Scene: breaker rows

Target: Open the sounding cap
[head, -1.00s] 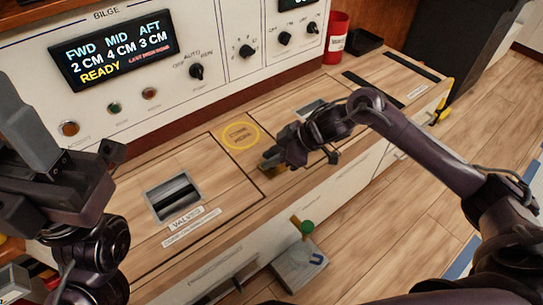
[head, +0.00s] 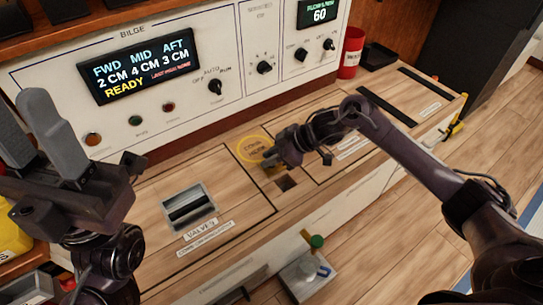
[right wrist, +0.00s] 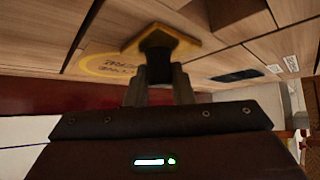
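The sounding cap, a brass-yellow square plate (right wrist: 165,42) with a dark knob (right wrist: 157,66), shows in the right wrist view. My right gripper (head: 269,162) is shut on the knob and holds the cap off its opening. A yellow ring with lettering (head: 255,148) is marked on the counter right beside the gripper; the cap's height above the wood is unclear. My left gripper (head: 32,98) points up at the left, away from the cap; its finger gap is unclear.
A recessed hatch handle (head: 188,206) labelled as a valve lies left on the counter. The bilge panel (head: 205,50) stands behind, reading READY. A red cup (head: 351,52) and black tray (head: 379,54) stand at the back right.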

